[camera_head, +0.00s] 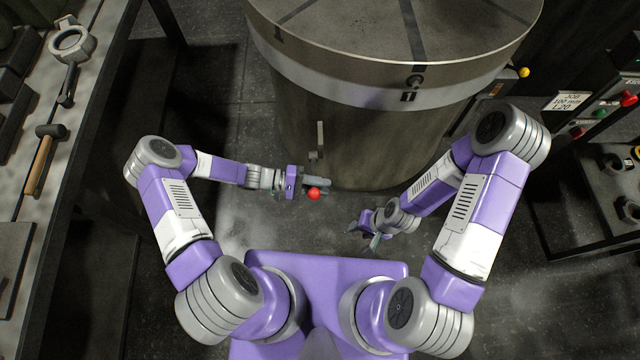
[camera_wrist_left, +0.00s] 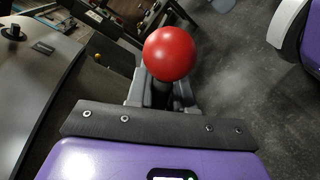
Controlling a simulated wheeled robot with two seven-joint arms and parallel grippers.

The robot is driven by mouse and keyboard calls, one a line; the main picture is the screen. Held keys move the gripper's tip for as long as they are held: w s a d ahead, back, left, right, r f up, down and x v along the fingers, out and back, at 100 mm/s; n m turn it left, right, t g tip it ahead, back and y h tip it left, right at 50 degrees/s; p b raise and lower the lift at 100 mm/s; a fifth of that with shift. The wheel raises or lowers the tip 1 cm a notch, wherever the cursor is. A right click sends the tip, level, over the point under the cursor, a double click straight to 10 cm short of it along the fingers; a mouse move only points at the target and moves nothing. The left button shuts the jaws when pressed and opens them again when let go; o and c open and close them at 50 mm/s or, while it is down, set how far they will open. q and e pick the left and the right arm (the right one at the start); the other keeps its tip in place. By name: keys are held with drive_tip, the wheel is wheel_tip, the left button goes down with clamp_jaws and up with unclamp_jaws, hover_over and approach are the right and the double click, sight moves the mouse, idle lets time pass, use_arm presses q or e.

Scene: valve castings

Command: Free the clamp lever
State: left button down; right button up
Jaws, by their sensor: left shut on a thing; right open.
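The clamp lever shows as a red ball knob (camera_head: 314,194) in front of the round metal drum. In the left wrist view the red knob (camera_wrist_left: 169,53) sits on a short dark stem between the fingers. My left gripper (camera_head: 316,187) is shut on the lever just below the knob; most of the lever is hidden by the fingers. My right gripper (camera_head: 368,236) is open and empty, lower and to the right, apart from the lever and the drum.
The large round drum (camera_head: 350,140) fills the top middle. A bench at the left holds a hammer (camera_head: 44,160) and a ring-ended tool (camera_head: 72,42). A control panel with a red button (camera_head: 627,98) stands at the right. Floor between my arms is clear.

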use_arm(q)
drive_tip(key=shift+a+f, duration=0.1)
drive_tip(key=shift+f, duration=0.15)
drive_tip(key=c, duration=1.1)
unclamp_jaws()
drive_tip(key=shift+r, duration=0.1)
drive_tip(key=a+r+p, duration=0.1)
drive_tip(key=a, duration=0.6)
drive_tip(key=shift+a, duration=0.2)
drive_tip(key=shift+s+r, duration=0.1)
